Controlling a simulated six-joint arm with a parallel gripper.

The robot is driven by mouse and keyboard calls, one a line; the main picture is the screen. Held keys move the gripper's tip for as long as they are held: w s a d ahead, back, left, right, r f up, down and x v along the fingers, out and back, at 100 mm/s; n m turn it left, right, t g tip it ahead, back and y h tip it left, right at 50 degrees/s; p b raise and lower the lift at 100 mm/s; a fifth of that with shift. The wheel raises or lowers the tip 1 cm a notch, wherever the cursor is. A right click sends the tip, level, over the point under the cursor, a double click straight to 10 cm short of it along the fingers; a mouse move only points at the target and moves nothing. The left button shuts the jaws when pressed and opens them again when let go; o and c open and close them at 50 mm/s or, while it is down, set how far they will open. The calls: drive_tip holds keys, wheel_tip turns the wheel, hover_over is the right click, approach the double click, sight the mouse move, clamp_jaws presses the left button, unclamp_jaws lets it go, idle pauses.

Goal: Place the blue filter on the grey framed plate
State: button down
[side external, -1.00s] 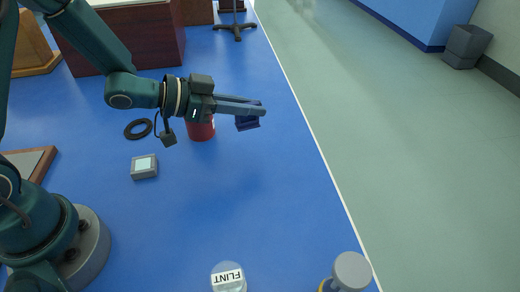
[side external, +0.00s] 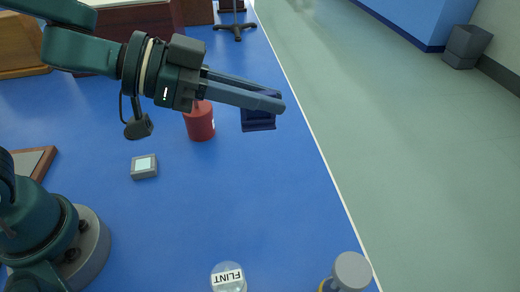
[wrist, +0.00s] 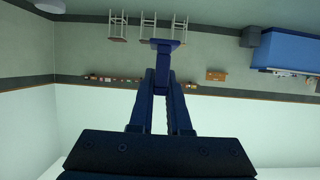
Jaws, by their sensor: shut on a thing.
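My gripper (side external: 272,101) is shut on the blue filter (side external: 259,122), a dark blue piece hanging at the fingertips, held up over the blue bench near its right edge. In the wrist view the filter (wrist: 167,44) shows beyond the closed fingers (wrist: 162,78). A brown-framed plate with a grey face (side external: 28,160) lies at the left edge of the side view, partly cut off and partly behind my arm's base. It is far to the left of my gripper.
A small grey box with a pale top (side external: 144,167) and a red cylinder (side external: 200,122) stand on the bench (side external: 190,220). A clear-looking item labelled FLINT (side external: 228,277) and a grey-capped item (side external: 351,271) are at the front. The middle front is mostly clear.

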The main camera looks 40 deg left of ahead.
drive_tip(key=shift+s+a+r+n+t+y, duration=0.4)
drive_tip(key=shift+s+r+n+y, duration=0.05)
drive_tip(key=shift+s+r+n, duration=0.1)
drive_tip(key=shift+s+a+r+n+t+y, duration=0.35)
drive_tip(key=shift+s+r+n+t+y, duration=0.1)
drive_tip(key=shift+s+r, duration=0.1)
drive_tip(key=s+a+f+n+y, duration=0.2)
drive_tip(key=a+n+y, duration=0.65)
drive_tip(key=a, duration=0.25)
drive_tip(key=s+a+f+n+y, duration=0.1)
drive_tip(key=a+f+n+y, duration=0.1)
drive_tip(key=a+n+y, duration=0.65)
drive_tip(key=s+a+f+n+g+y, duration=0.2)
drive_tip(key=s+a+n+g, duration=0.2)
drive_tip(key=s+a+g, duration=0.2)
drive_tip(key=s+a+f+n+g+y, duration=0.2)
drive_tip(key=s+a+n+g+y, duration=0.15)
drive_tip(key=s+a+g, duration=0.2)
drive_tip(key=h, duration=0.1)
hover_over(141, 163)
drive_tip(key=shift+n, duration=0.35)
wheel_tip(141, 163, down, 6)
drive_tip(key=shift+f, duration=2.25)
